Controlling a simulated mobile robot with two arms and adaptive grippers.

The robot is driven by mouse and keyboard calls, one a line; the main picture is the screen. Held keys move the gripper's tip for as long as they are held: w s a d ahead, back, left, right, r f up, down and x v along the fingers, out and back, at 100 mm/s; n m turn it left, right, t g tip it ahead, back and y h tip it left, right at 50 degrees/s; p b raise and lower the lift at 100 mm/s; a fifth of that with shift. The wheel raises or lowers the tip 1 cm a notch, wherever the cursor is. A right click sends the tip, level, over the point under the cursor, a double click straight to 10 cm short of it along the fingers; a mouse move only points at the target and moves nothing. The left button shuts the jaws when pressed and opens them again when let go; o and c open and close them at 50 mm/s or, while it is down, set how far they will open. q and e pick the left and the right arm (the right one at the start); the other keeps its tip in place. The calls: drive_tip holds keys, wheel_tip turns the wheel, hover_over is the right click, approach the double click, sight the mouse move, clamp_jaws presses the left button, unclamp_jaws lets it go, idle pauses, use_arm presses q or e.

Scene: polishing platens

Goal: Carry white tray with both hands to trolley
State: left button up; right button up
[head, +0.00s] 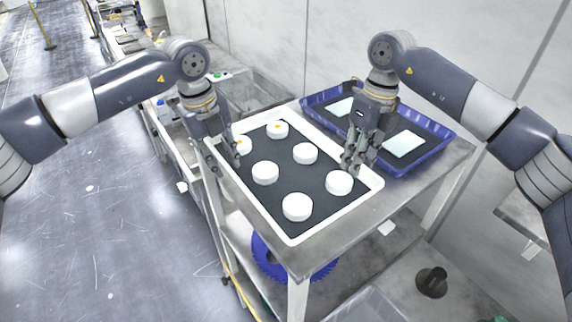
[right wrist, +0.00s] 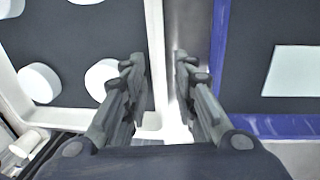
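The white tray (head: 290,240) has a dark lining and holds several white round pucks (head: 297,207). It lies on a grey metal table (head: 335,235). My left gripper (head: 223,160) is at the tray's left rim, its fingers apart on either side of it. My right gripper (head: 357,165) is at the right rim with its fingers pointing down. In the right wrist view the right gripper (right wrist: 160,60) has its fingers apart, with the white rim (right wrist: 154,25) between them. Whether any finger touches the rim is unclear. I cannot tell which piece is the trolley.
A blue tray (head: 440,133) with pale square plates (head: 404,144) lies close to the white tray's right side. A wall (head: 290,45) stands behind. A blue round part (head: 265,260) sits on the shelf below. Open floor (head: 100,220) lies to the left.

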use_arm(q)
clamp_jaws()
use_arm(e)
clamp_jaws()
